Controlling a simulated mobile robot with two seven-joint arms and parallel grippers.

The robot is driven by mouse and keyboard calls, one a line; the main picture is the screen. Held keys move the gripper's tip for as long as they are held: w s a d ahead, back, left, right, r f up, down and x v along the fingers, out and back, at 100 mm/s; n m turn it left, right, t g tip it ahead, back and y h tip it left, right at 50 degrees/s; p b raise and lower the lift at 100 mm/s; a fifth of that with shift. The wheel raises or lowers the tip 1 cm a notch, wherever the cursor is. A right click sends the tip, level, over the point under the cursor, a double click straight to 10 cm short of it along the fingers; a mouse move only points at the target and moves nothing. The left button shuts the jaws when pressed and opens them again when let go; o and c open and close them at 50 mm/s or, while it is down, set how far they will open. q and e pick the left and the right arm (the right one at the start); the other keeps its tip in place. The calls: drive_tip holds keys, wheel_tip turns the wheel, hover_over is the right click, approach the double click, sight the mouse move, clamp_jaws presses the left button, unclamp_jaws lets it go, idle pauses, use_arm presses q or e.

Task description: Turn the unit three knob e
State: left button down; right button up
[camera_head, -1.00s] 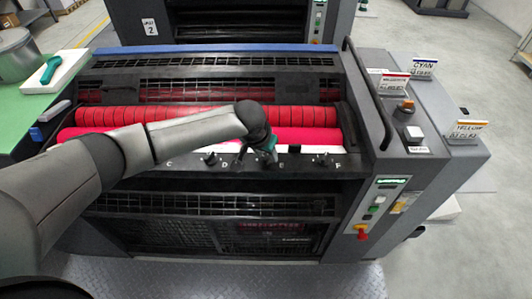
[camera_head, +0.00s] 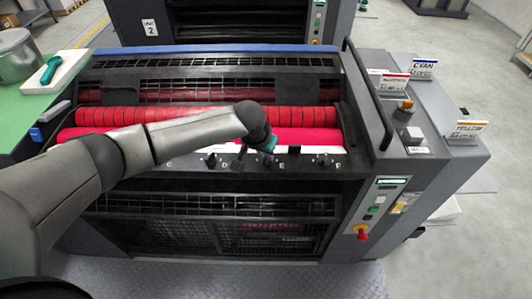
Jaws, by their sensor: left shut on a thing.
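The ink unit's dark front rail (camera_head: 190,165) carries small black knobs and the white letters C, D, E and F. My left gripper (camera_head: 269,150) is at the rail, just left of the letter E (camera_head: 282,164). It is shut on knob e, which is mostly hidden by the gripper, so its pointing angle cannot be read. A black knob (camera_head: 211,159) near D and another (camera_head: 322,159) near F stand free on either side. My right gripper is out of view.
Red rollers (camera_head: 190,116) lie behind the rail. On the right are a side panel with buttons and a red-yellow switch (camera_head: 362,232), and MAGENTA, CYAN and YELLOW cards (camera_head: 468,128). A green table (camera_head: 35,105) with a pot and teal-handled tool is at left.

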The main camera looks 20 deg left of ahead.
use_arm(q)
drive_tip(key=shift+a+m+h+p, duration=0.1)
drive_tip(key=shift+m+h+p, duration=0.5)
drive_tip(key=shift+m, duration=0.6)
drive_tip(key=m, duration=0.2)
drive_tip(key=shift+m+g+h, duration=0.3)
drive_tip(key=shift+h, duration=0.1)
drive_tip(key=shift+w+f+m+g+h+b, duration=0.15)
drive_tip(key=shift+m+g+h+b, duration=0.25)
drive_tip(key=shift+m, duration=0.8)
drive_tip(key=shift+a+m+g+h+b, duration=0.1)
drive_tip(key=shift+m+g+h+b, duration=0.2)
drive_tip(key=shift+m+b, duration=0.75)
drive_tip(key=shift+m, duration=0.35)
drive_tip(key=c, duration=0.9)
unclamp_jaws()
